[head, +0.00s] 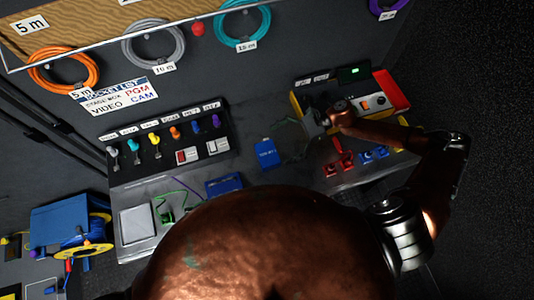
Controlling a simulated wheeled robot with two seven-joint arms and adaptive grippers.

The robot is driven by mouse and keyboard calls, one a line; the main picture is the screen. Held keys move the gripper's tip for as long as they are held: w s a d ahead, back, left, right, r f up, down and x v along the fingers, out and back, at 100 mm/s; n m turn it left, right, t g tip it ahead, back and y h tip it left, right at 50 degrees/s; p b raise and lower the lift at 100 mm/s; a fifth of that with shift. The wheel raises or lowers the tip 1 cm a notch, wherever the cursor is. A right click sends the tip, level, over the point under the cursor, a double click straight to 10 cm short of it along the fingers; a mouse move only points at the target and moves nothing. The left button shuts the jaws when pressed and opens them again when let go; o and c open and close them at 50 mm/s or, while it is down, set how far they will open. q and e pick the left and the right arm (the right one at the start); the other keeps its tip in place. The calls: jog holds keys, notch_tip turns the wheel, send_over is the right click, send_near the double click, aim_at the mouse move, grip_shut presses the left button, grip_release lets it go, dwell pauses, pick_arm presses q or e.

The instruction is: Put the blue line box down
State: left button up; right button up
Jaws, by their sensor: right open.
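A small blue box with white lettering (267,153), which looks like the line box, is on the grey counter near the middle of the head view. The lettering is too small to read. My right gripper (311,124) is open, just up and right of the blue box, in front of the yellow-edged tester unit. A gap shows between gripper and box, and the fingers are dark and small. A thin dark cable lies between them. My left gripper is not in view.
A row of coloured plugs on a black panel (168,143) stands at the back left. A flat blue case (223,185) lies left of the box. Red connectors (338,160) and blue connectors (373,155) sit at the right. A cable reel (82,250) is at lower left.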

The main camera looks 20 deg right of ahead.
aim_at(270, 150)
jog(key=x, duration=0.5)
jog(key=shift+s+a+f+p, duration=0.15)
jog(key=shift+s+p, duration=0.1)
jog(key=shift+p, duration=0.15)
jog(key=c, duration=1.5)
